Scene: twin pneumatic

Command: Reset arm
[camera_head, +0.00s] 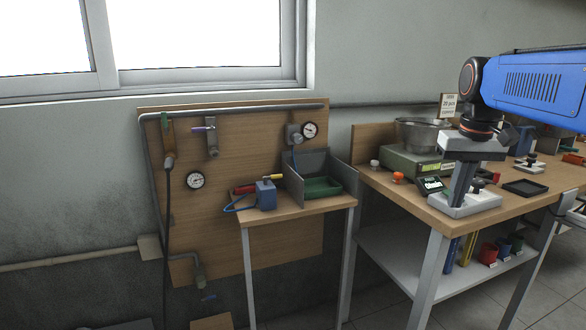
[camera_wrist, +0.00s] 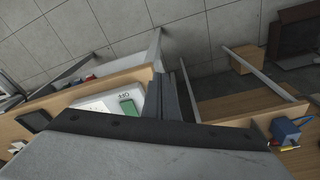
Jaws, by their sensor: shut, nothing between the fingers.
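My arm (camera_head: 535,85), blue with dark joints, reaches in from the right in the head view. My gripper (camera_head: 460,186) points down over the front of the right workbench (camera_head: 415,192). Its fingers are together with nothing between them. In the wrist view the closed fingers (camera_wrist: 170,97) show at the middle. A white plate (camera_head: 470,205) on the bench lies just below or behind the fingertips; I cannot tell if they touch.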

